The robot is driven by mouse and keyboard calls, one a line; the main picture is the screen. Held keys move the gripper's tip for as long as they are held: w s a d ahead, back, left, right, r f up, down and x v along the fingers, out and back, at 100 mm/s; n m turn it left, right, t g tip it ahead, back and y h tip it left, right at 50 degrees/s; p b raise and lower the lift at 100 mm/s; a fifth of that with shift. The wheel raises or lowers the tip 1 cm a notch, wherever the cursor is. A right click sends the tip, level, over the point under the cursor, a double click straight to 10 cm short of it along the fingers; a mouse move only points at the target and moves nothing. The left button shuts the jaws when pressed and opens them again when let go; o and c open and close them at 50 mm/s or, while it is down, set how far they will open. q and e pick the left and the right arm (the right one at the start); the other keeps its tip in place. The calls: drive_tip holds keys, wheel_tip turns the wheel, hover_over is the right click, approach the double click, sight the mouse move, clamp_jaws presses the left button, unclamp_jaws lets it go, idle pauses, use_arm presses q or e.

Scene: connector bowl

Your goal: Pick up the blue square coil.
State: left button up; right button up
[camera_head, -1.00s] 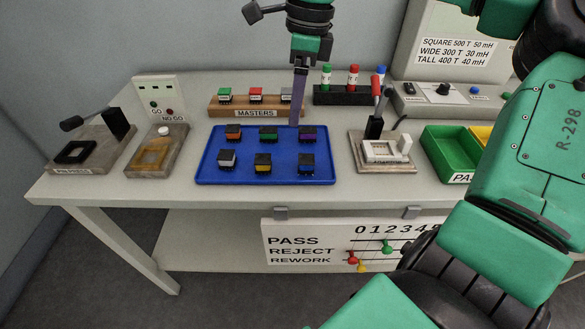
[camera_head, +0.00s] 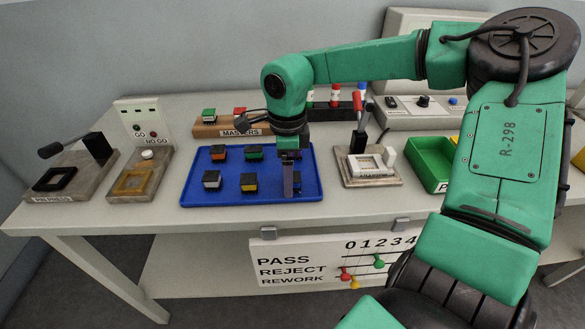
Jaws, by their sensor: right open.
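The blue square coil (camera_head: 298,184) is in the front right place of the blue tray (camera_head: 232,198). It is mostly hidden behind my right gripper (camera_head: 288,194), so only a dark edge of it shows. My right gripper points down over that coil, with its fingers seen edge-on as one dark bar. It is open. Whether the fingers are around the coil or just in front of it cannot be told. My left gripper is out of view.
Other coils sit in the tray: orange (camera_head: 218,152), green (camera_head: 254,151), white (camera_head: 212,179) and yellow (camera_head: 249,181). A white-topped fixture (camera_head: 372,166) and a green bin (camera_head: 430,163) stand to the right. A masters block (camera_head: 222,127) stands behind.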

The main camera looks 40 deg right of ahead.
clamp_jaws()
drive_tip(key=shift+r, duration=0.15)
